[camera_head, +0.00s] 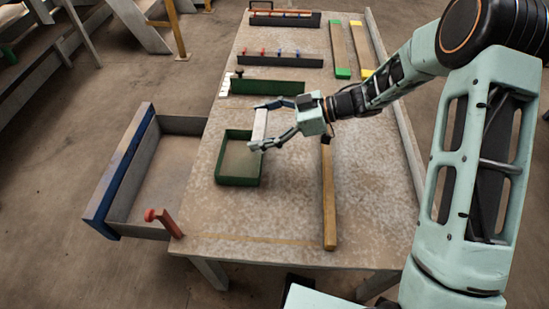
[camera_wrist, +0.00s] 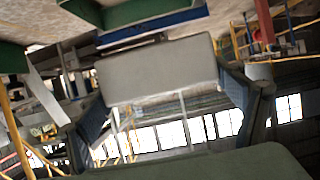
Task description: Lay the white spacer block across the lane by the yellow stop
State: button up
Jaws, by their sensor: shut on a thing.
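The white spacer block (camera_head: 260,126) is between the fingers of my gripper (camera_head: 259,127), which is shut on it. It is held at the right side of the green-walled tray (camera_head: 218,160), apparently above the table. In the wrist view the block (camera_wrist: 158,72) is a pale slab between the two dark finger pads (camera_wrist: 165,110). A yellow stop (camera_head: 367,73) sits at the near end of a wooden strip at the back right. A green stop (camera_head: 342,73) ends the strip to its left. Which gap is the lane I cannot tell for sure.
A long wooden bar (camera_head: 329,205) lies on the table, right of the tray. A dark green box (camera_head: 268,88) and dark racks (camera_head: 280,60) stand farther back. The near tabletop is mostly clear.

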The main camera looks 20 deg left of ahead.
jog(key=w+d+f+b, duration=0.1)
jog(key=d+f, duration=0.2)
jog(key=d, duration=0.1)
jog(key=w+d+f+b, duration=0.1)
jog(key=d+f, duration=0.2)
jog(key=d, duration=0.1)
jog(key=w+d+f+b, duration=0.1)
jog(key=d+f, duration=0.2)
jog(key=d, duration=0.1)
jog(key=shift+w, duration=0.35)
jog(key=shift+d+f+b, duration=0.2)
jog(key=shift+b, duration=0.15)
jog(key=shift+w+d+f+b, duration=0.1)
jog(key=shift+f+b, duration=0.15)
jog(key=shift+f, duration=0.6)
jog(key=shift+w+d+f+b, duration=0.1)
jog(key=shift+f+b, duration=0.1)
jog(key=shift+f, duration=0.6)
jog(key=shift+s+f, duration=0.1)
jog(key=o, duration=0.7)
jog(key=shift+f, duration=0.15)
jog(key=o, duration=0.4)
